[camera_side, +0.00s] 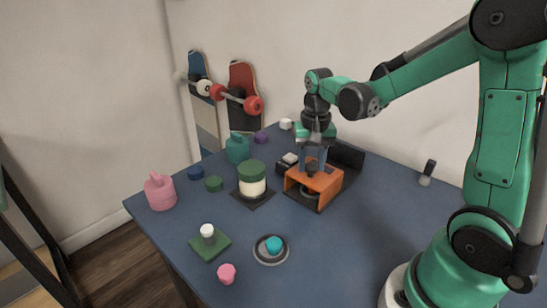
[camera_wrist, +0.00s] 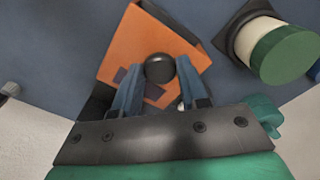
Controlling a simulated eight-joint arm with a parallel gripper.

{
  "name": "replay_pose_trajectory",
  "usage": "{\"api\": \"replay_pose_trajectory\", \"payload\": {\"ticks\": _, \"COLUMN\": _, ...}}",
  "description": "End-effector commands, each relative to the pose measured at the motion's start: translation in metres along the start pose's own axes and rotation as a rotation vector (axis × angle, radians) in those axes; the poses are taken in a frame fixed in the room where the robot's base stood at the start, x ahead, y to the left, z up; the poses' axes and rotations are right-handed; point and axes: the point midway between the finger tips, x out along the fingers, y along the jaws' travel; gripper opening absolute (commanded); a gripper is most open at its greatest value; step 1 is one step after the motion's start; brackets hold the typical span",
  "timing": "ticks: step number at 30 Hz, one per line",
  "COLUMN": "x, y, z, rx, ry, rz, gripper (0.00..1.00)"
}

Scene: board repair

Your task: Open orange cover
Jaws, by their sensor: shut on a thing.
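The orange cover (camera_side: 322,184) stands over a dark base near the back of the blue table. Its front side is open in the side view, and part of a ring-like thing shows inside. A round black knob (camera_wrist: 160,68) sits on the cover's top, which also shows in the wrist view (camera_wrist: 130,45). My gripper (camera_side: 312,168) points down onto the cover from above. In the wrist view its two blue fingers (camera_wrist: 161,72) are on either side of the knob and shut on it. The side view does not show clearly whether the cover is lifted off its base.
A cream cylinder with a green lid (camera_side: 251,180) stands on a dark pad left of the cover. A dark block (camera_side: 346,154) is behind it, and a small black-and-white thing (camera_side: 287,162) is close on the left.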

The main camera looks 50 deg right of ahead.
Motion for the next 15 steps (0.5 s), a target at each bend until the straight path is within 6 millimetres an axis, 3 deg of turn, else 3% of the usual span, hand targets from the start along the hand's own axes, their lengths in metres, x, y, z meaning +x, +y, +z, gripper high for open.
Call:
{"api": "replay_pose_trajectory", "payload": {"ticks": 8, "x": 0.000, "y": 0.004, "z": -0.004, "rx": 0.003, "ry": -0.001, "rz": 0.001, "gripper": 0.00}}
{"api": "replay_pose_trajectory", "payload": {"ticks": 15, "x": 0.000, "y": 0.039, "z": -0.040, "rx": 0.008, "ry": 0.000, "rz": 0.000, "gripper": 0.00}}
